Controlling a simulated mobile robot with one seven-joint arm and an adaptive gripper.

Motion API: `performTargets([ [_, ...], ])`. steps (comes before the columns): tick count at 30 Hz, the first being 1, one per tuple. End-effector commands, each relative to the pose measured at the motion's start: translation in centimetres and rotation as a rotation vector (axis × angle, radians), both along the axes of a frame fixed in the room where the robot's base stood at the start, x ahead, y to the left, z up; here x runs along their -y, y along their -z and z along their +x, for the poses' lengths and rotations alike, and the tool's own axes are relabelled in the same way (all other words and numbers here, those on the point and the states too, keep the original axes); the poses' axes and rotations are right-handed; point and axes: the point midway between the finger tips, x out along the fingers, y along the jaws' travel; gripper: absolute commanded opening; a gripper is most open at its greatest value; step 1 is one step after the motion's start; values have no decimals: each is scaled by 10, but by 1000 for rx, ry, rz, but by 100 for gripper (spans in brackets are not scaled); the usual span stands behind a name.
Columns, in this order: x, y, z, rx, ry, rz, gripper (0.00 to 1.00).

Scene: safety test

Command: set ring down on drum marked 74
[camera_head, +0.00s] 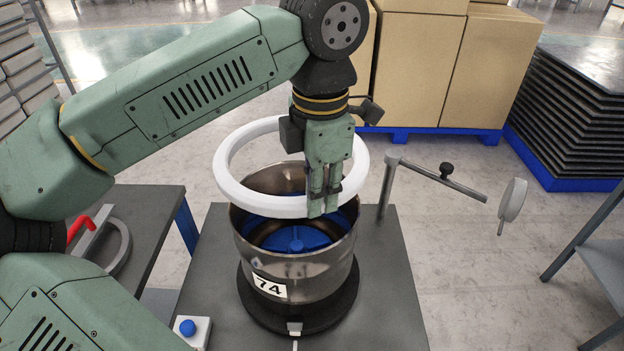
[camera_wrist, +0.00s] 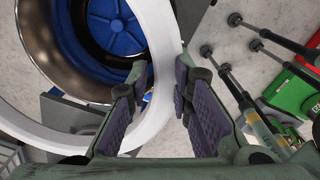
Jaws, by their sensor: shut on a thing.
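The white ring (camera_head: 236,187) is held by my gripper (camera_head: 323,205), whose fingers are shut on the ring's near right side. The ring hangs roughly level above the drum marked 74 (camera_head: 310,270), an open metal drum with a blue hub inside, standing on a dark round base. The ring looks wider than the drum's mouth and apart from its rim. In the wrist view the ring (camera_wrist: 165,62) passes between my fingers (camera_wrist: 158,95), with the drum's inside (camera_wrist: 45,55) beyond it. My fingers hide a small part of the ring.
The grey table (camera_head: 385,290) bears the drum and a post with a jointed arm (camera_head: 435,177) ending in a disc at right. Another table (camera_head: 155,215) with a grey ring-shaped part stands left. Boxes (camera_head: 415,75) stand behind.

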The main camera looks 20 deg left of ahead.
Motion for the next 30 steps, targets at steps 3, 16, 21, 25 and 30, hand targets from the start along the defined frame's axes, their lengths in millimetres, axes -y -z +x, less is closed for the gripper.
performTargets([
  [3,0,-1,0,2,0,0,0],
  [16,1,0,0,3,3,-4,0],
  [21,0,0,0,5,1,0,0],
  [25,0,2,0,5,-1,2,0],
  [30,0,7,0,4,-1,3,0],
])
